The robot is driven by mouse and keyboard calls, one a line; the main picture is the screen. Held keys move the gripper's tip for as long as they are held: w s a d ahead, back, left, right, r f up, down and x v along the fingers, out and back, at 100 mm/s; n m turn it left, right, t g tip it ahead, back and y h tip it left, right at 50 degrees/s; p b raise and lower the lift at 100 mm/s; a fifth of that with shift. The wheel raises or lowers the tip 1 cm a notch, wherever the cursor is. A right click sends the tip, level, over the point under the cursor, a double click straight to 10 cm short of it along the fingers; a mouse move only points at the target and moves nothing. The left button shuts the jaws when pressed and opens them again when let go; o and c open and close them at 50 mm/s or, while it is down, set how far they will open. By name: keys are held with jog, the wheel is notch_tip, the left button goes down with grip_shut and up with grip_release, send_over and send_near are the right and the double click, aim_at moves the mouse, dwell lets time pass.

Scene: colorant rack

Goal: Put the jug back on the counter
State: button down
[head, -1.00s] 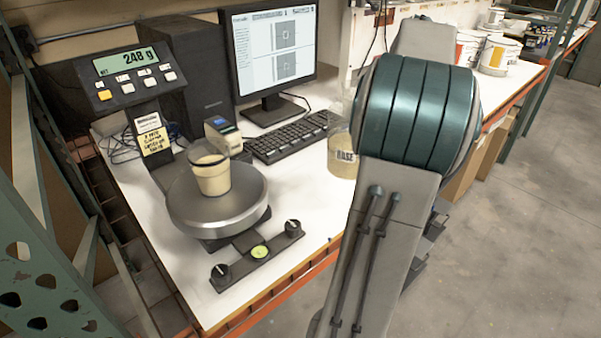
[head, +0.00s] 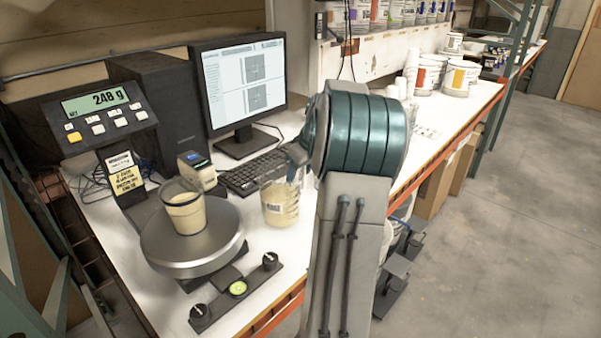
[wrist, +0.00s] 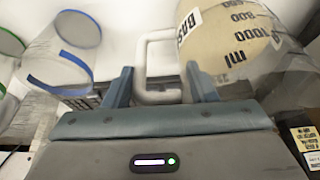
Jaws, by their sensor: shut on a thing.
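The jug (head: 279,203) is clear, has a BASE label and holds cream liquid. In the head view it is at or just above the white counter (head: 240,218), right of the scale; I cannot tell if its bottom touches. In the wrist view the jug (wrist: 237,40) is at the upper right with its white handle (wrist: 143,60) between the fingers. My gripper (wrist: 160,92) is shut on that handle. In the head view my gripper (head: 294,165) is mostly hidden by my arm.
A cup of cream liquid (head: 185,212) stands on the round scale (head: 220,240), whose display (head: 97,101) reads 248 g. A keyboard (head: 245,178) and monitor (head: 245,85) are behind the jug. Clear containers (wrist: 62,60) show left in the wrist view.

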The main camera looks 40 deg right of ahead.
jog(key=shift+f, duration=0.5)
jog(key=c, duration=0.6)
grip_release()
jog(key=v, duration=1.2)
jog(key=shift+g, duration=0.6)
jog(key=a+f, duration=0.1)
jog(key=a, duration=0.6)
jog(key=s+a, duration=0.1)
jog(key=a, duration=0.7)
jog(key=a+f, duration=0.1)
jog(key=a, duration=0.7)
jog(key=shift+s+a+f, duration=0.2)
jog(key=shift+s+f, duration=0.1)
jog(key=shift+s, duration=0.05)
jog(key=shift+m, duration=0.3)
jog(key=s+a+f, duration=0.2)
jog(key=s+a, duration=0.2)
jog(key=s+a+f, duration=0.3)
jog(key=s+a, duration=0.2)
jog(key=s+a+f, duration=0.3)
jog(key=s+a, duration=0.1)
jog(key=a, duration=0.1)
jog(key=shift+s, duration=0.35)
